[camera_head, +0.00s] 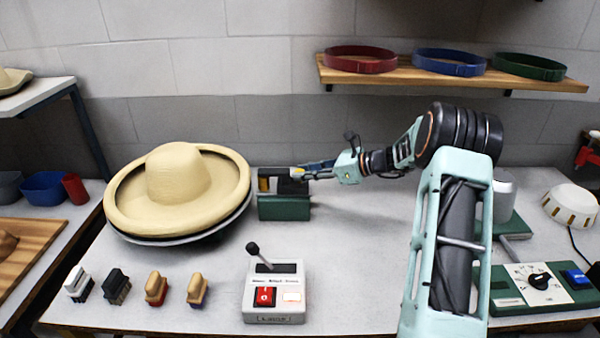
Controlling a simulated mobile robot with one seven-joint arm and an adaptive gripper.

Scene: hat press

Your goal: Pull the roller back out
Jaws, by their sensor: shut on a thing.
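A tan wide-brimmed hat (172,185) sits on a round dark plate at the left of the table. Just right of its brim stands a green block (284,207) with a dark, yellow-marked roller unit (270,183) on top. My gripper (304,172) reaches in from the right, level with the top of this unit, and is shut on it, apparently at its right end. The fingertips are small and partly merge with the dark parts. The roller itself cannot be made out clearly, nor whether it touches the brim.
A grey control box (275,305) with a lever and red switch stands at the front. Several brushes (157,289) stand front left. A dial panel (538,284) is at the right. A shelf (440,75) holds coloured bands.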

